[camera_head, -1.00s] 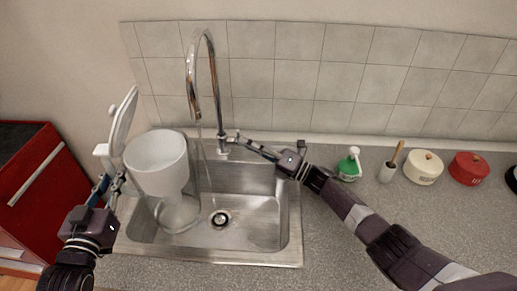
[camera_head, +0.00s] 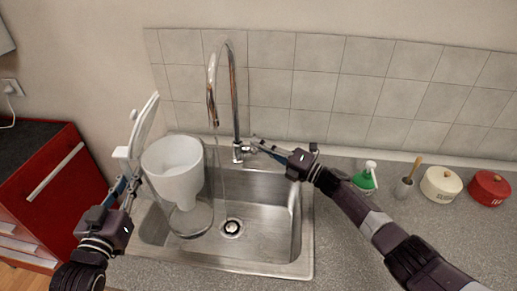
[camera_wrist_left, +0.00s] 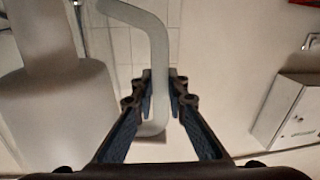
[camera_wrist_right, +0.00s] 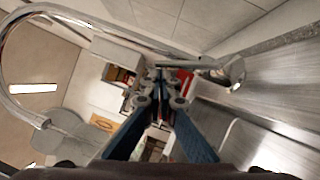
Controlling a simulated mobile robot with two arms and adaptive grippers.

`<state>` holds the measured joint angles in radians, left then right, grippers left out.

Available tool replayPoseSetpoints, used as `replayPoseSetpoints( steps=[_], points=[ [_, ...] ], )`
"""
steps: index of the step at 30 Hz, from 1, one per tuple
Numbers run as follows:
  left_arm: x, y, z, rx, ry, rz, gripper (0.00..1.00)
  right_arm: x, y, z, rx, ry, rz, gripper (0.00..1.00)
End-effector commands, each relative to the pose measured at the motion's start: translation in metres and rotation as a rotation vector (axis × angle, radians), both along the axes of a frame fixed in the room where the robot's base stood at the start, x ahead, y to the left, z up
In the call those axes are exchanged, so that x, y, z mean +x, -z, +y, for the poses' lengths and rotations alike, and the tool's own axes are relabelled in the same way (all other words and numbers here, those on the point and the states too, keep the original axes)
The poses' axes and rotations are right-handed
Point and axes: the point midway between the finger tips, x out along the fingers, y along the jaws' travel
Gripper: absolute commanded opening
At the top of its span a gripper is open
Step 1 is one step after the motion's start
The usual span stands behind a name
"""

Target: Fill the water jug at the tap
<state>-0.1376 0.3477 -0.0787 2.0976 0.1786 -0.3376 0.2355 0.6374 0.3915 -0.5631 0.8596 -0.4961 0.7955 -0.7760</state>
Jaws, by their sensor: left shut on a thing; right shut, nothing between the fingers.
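The water jug (camera_head: 174,180) has a white funnel-like upper part and a clear lower part. It stands upright over the left of the sink, its white lid (camera_head: 143,125) raised. My left gripper (camera_head: 133,187) is shut on its white handle (camera_wrist_left: 157,60). The chrome tap (camera_head: 236,95) arches above the sink. A thin stream (camera_head: 221,175) appears to fall from its spout, to the right of the jug's opening. My right gripper (camera_head: 258,142) is shut and empty at the tap's lever (camera_wrist_right: 185,62); I cannot tell if they touch. The water level is unclear.
The steel sink (camera_head: 275,268) has a drain (camera_head: 231,228) right of the jug. On the counter to the right stand a green bottle (camera_head: 365,180), a brush in a holder (camera_head: 405,187), a cream pot (camera_head: 440,185) and a red pot (camera_head: 489,189). A red cabinet (camera_head: 60,185) stands left.

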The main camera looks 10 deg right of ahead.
Motion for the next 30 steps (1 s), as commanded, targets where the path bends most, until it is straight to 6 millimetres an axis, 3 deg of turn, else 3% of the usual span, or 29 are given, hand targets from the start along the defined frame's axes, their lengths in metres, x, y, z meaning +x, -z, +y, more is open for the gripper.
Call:
replayPoseSetpoints(
  steps=[5, 15, 30],
  points=[
    [0.000, -0.005, 0.000, -0.006, 0.001, -0.010, 0.00, 0.011, -0.009, -0.004, 0.029, 0.004, 0.086, 0.00],
    [0.000, -0.005, 0.000, -0.006, 0.001, -0.010, 0.00, 0.028, -0.016, -0.009, 0.031, 0.004, 0.092, 0.00],
    [0.000, -0.005, 0.000, -0.006, 0.001, -0.010, 0.00, 0.034, -0.020, -0.012, 0.032, 0.005, 0.089, 0.00]
  ],
)
